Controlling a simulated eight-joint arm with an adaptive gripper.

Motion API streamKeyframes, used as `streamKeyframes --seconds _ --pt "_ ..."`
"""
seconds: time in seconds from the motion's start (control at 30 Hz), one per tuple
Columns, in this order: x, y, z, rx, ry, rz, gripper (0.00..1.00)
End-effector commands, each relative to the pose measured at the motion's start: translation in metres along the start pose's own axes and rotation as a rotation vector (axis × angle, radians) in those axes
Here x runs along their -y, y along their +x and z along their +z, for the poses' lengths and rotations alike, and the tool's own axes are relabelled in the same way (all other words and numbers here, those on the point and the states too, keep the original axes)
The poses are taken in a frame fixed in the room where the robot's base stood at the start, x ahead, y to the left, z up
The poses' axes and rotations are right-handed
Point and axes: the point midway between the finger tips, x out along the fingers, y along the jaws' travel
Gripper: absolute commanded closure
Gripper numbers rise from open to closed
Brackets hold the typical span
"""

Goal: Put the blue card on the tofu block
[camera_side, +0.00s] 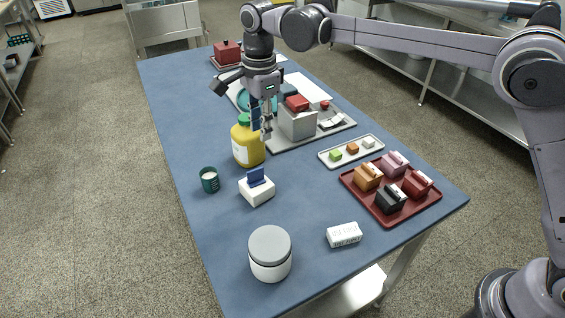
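A white block (257,192), which looks like the tofu block, sits on the blue table left of its middle. A small dark blue piece (256,176), which looks like the blue card, stands up on top of the white block. I cannot tell whether it only rests there or is slotted in. My gripper (262,128) points down, behind the white block and apart from it, beside the yellow bottle. Its fingers are small and overlap the things behind, so I cannot tell whether they are open or shut.
A yellow jar with green cap (248,142) stands close by my gripper. A green cup (209,180), a grey-lidded jar (270,254) and a white labelled box (344,234) stand nearer. A red tray (390,213) holds several coloured blocks.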

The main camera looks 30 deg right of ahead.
Motion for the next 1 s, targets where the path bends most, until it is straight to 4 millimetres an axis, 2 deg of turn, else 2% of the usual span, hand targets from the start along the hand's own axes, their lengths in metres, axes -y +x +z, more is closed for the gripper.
streamKeyframes --seconds 0.03,0.2,0.37,0.5,0.77,1.0 --pt "-0.006 -0.010 -0.014 0.004 -0.043 -0.019 0.72" --pt "-0.031 -0.037 -0.055 0.009 -0.249 -0.103 0.72" --pt "-0.063 -0.055 -0.092 -0.012 -0.446 -0.182 0.72" --pt "-0.095 -0.062 -0.122 -0.050 -0.617 -0.249 0.72" --pt "-0.162 -0.057 -0.168 -0.171 -0.930 -0.354 0.72" --pt "-0.223 -0.030 -0.198 -0.330 -1.209 -0.411 0.72"
